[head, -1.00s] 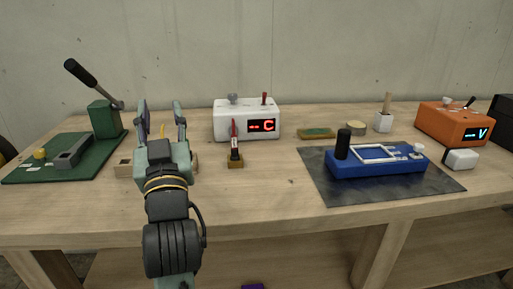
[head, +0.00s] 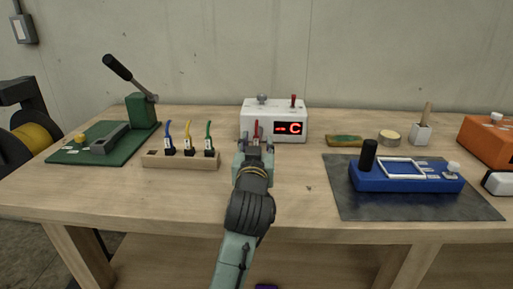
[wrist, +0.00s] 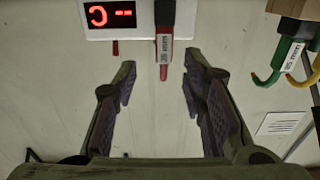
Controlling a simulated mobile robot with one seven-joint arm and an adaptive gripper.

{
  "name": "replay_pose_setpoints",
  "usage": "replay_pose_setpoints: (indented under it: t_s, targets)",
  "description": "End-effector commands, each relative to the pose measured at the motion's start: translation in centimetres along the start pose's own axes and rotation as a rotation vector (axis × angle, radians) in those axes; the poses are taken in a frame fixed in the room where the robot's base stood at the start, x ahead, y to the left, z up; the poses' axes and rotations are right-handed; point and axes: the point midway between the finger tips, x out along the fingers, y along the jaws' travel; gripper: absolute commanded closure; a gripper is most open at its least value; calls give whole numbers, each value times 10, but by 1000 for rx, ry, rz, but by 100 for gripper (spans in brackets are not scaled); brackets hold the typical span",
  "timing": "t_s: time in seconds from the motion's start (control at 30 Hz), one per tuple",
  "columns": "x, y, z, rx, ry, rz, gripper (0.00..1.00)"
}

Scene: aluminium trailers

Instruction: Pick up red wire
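The red wire (head: 257,128) stands in front of the white box with the red display (head: 251,112). Its lower part and its base are hidden behind my gripper (head: 255,145) in the head view. In the wrist view the red wire (wrist: 163,57) shows a white label and a black end, and its red tip points toward my gripper (wrist: 160,82). My gripper is open, with one finger on each side of the line of the wire. The tip lies at about the opening of the fingers, and neither finger appears to touch it.
A wooden rack (head: 181,161) with blue, yellow and green wires stands left of my gripper. A green lever press (head: 142,108) is farther left. A blue device (head: 405,179) lies on a dark mat (head: 345,205) at right.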

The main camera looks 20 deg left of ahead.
Motion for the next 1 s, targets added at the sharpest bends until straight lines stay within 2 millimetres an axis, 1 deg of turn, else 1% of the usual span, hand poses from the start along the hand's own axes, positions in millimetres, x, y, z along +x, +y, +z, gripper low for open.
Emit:
replay_pose_setpoints:
  t_s: [0.1, 0.2, 0.3, 0.57, 1.0]
  targets:
    - [19, -5, -3, 1, -4, -4, 62]
    - [33, -5, -2, 2, -2, -3, 62]
    - [42, -5, 0, 0, -2, -3, 62]
    - [45, -5, 1, 0, -1, -2, 62]
    - [44, -5, 1, 0, -1, -2, 90]
